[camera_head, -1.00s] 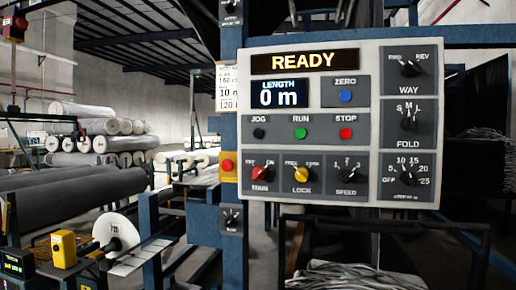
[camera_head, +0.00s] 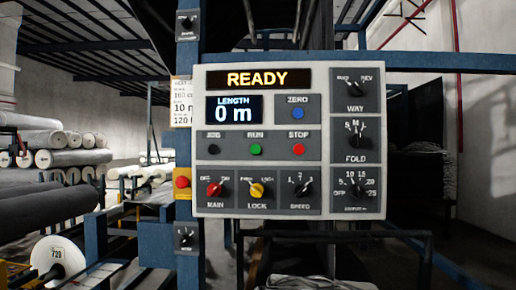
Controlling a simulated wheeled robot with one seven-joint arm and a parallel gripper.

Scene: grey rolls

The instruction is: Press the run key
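The green run key (camera_head: 255,150) is a round button under the label RUN, in the middle of a grey control panel (camera_head: 200,205). The dark jog key (camera_head: 214,150) is to its left and the red stop key (camera_head: 298,149) to its right. The display (camera_head: 258,79) above reads READY, and the length display (camera_head: 234,109) reads 0 m. A blue zero key (camera_head: 297,113) is at the upper right of the run key. My gripper is not in view.
Red main, yellow lock (camera_head: 257,190) and black speed knobs fill the panel's lower row; way, fold and another knob are at right. A red button (camera_head: 182,182) is on the blue post (camera_head: 190,262). Grey rolls (camera_head: 50,140) lie stacked at left. A dark rail (camera_head: 335,234) runs below the panel.

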